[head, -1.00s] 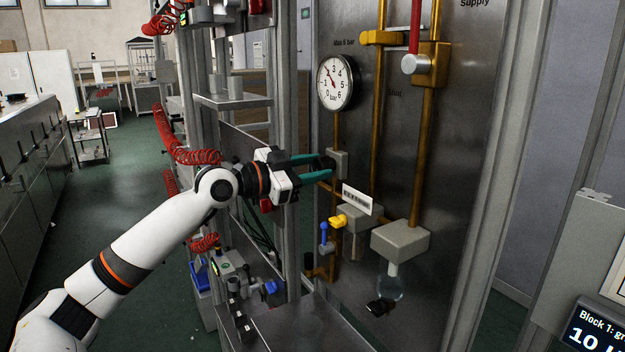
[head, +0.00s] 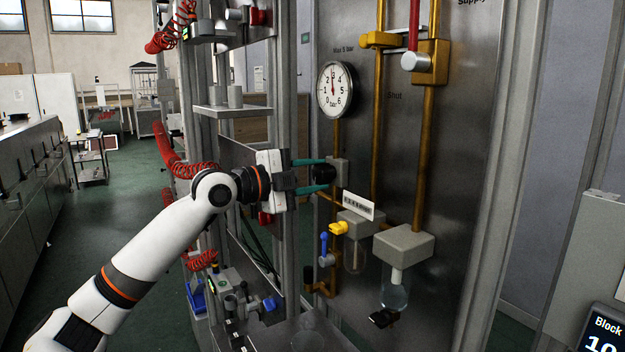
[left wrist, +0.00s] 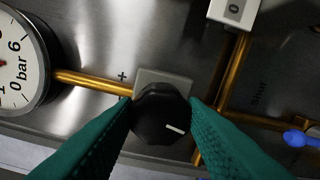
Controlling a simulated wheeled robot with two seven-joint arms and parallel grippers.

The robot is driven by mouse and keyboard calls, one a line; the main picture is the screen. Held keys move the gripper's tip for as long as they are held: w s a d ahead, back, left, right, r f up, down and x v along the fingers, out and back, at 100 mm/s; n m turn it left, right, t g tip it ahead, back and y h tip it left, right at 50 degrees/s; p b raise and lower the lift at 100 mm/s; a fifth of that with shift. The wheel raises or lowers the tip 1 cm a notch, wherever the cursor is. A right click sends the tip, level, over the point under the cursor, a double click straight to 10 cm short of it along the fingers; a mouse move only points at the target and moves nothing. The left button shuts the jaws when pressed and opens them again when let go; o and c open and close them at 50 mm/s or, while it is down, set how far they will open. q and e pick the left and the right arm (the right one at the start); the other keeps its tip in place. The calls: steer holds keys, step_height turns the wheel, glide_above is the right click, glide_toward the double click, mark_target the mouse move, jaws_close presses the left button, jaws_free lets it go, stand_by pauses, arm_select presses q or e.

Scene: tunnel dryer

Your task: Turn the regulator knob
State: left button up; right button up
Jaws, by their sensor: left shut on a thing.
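The black regulator knob (head: 324,173) sits on a grey block on the steel panel. My left gripper (head: 318,175) is shut on it, with one teal finger above and one below in the head view. In the left wrist view the knob (left wrist: 160,115) lies between the two teal fingers (left wrist: 162,125), its white mark pointing to the lower right. A plus sign is printed beside its block. The round pressure gauge (head: 335,90) hangs above the knob, its red needle pointing nearly straight up, near 3. My right gripper is not in view.
Brass pipes (head: 376,130) run down the panel. A yellow valve (head: 340,228), a blue-handled valve (head: 325,245) and a grey filter block with a clear bowl (head: 395,295) sit below the knob. Grey frame posts (head: 288,100) stand close by my left wrist.

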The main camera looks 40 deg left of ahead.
arm_select(q)
steer(key=shift+m, duration=1)
steer(key=o, duration=1)
steer(key=shift+s+a+f+b, duration=0.2)
steer(key=shift+s+b, duration=0.25)
steer(key=shift+b, duration=0.15)
steer(key=shift+r+b+v, duration=0.2)
steer(key=shift+b+v, duration=4)
steer(key=shift+v, duration=1.35)
steer(key=shift+d, duration=0.15)
